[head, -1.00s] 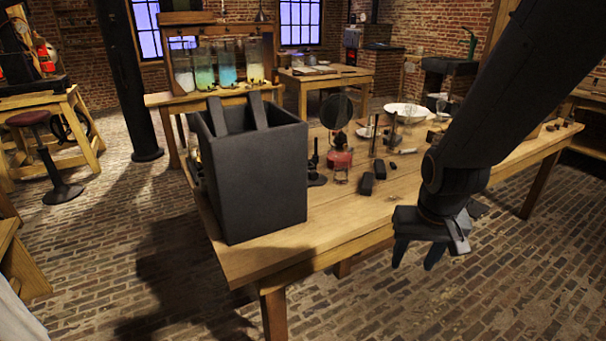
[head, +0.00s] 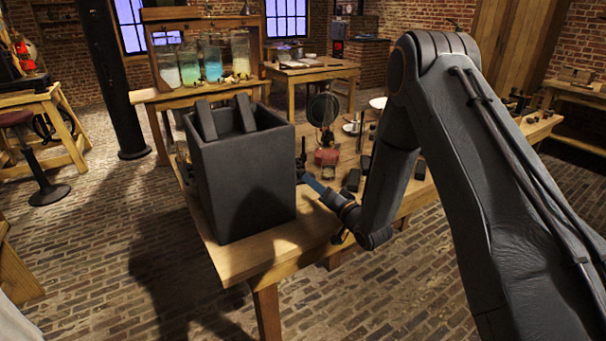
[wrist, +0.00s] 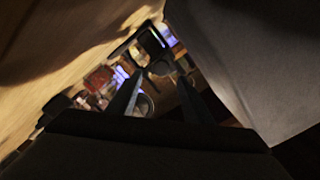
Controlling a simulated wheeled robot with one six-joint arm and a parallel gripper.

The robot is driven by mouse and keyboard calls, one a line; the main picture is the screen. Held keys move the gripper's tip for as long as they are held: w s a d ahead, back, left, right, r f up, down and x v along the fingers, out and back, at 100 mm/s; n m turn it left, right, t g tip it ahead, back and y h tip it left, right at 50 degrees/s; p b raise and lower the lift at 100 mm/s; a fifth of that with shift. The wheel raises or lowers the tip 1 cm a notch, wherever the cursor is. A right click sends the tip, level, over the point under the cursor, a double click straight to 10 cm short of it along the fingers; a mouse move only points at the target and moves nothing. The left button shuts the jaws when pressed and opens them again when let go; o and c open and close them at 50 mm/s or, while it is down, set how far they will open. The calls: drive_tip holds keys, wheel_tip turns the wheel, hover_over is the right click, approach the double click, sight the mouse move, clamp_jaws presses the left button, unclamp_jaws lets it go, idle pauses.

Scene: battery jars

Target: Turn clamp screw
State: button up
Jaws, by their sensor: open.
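My gripper (head: 308,181) is at the right side of the dark square jar (head: 243,190), low over the table. In the wrist view my gripper (wrist: 158,88) has its two fingers apart with a gap between them. A dark, angular piece (wrist: 152,45) shows just beyond the fingertips; I cannot tell whether it touches them. A small dark stand (head: 302,153) rises beside the jar in the head view, partly hidden by the jar and my gripper. I cannot make out the clamp screw itself for certain.
The wooden table (head: 285,242) carries a red-based round instrument (head: 327,157) and dark blocks (head: 352,180) right of my gripper. The jar's wall (wrist: 225,55) fills the wrist view's right side. Glass jars with coloured liquid (head: 211,62) stand behind. The table's front edge is clear.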

sight(299, 172)
drive_tip(key=shift+p+x, duration=0.75)
drive_tip(key=shift+x, duration=3.15)
drive_tip(key=shift+r, duration=0.1)
drive_tip(key=shift+s, duration=0.1)
drive_tip(key=c, duration=1.1)
drive_tip(key=shift+o, duration=0.2)
drive_tip(key=shift+m, duration=0.3)
drive_tip(key=m+b, duration=0.2)
drive_tip(key=m, duration=0.2)
drive_tip(key=shift+m, duration=0.8)
